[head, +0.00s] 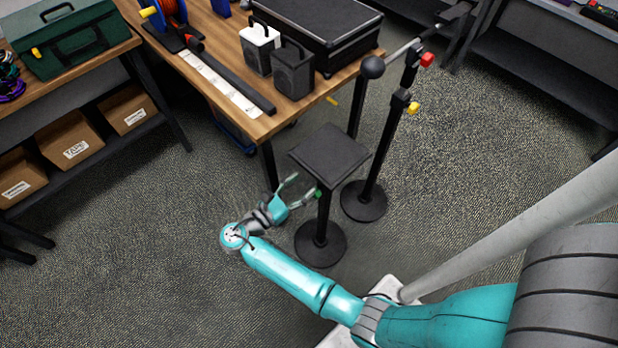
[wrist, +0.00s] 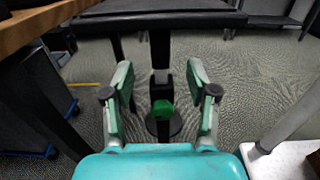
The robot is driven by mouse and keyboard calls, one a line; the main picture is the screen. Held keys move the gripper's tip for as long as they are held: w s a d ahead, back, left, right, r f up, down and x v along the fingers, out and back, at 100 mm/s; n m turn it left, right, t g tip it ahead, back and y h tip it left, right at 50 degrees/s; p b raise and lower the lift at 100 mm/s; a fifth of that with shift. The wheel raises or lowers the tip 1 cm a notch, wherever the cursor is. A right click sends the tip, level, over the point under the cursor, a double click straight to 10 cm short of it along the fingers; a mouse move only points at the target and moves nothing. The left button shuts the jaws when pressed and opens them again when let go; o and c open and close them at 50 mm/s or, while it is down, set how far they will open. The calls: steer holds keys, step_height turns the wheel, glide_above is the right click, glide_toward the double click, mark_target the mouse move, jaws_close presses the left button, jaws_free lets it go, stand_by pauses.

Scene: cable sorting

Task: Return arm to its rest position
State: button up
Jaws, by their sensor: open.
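My teal arm reaches across the head view from the lower right. My gripper (head: 301,188) is open, low beside a small black stand with a square top (head: 330,152). In the wrist view my gripper (wrist: 160,85) shows its two fingers spread apart with nothing between them. The stand's post and a green knob (wrist: 162,110) show beyond the gap between the fingers. The stand's top (wrist: 160,18) is above the fingers in that view.
A wooden table (head: 220,45) holds a black case (head: 315,30), a white box (head: 260,48) and a dark box (head: 293,70). A second black stand (head: 372,190) is close behind. A shelf with cardboard boxes (head: 68,140) is at left. Carpet at lower left is clear.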

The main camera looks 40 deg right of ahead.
steer(key=shift+a, duration=0.2)
stand_by(0.5)
steer(key=s+d+f+m+t+y, duration=0.15)
steer(key=s+f+t+y, duration=0.5)
steer(key=s+f, duration=0.7)
steer(key=s+a+f+m+y, duration=0.1)
steer(key=s+a+m+y, duration=0.15)
steer(key=s+y, duration=0.3)
steer(key=s+a+r+m+t+y, duration=0.3)
steer(key=s+a+r+m, duration=0.15)
steer(key=r, duration=0.35)
steer(key=s+a+r+m+t+y, duration=0.2)
steer(key=s+a+r+m+y, duration=0.15)
steer(key=s+r+m, duration=0.35)
step_height(320, 180, up, 13)
steer(key=s+m+t, duration=0.1)
steer(key=m+t, duration=0.2)
steer(key=shift+a, duration=0.25)
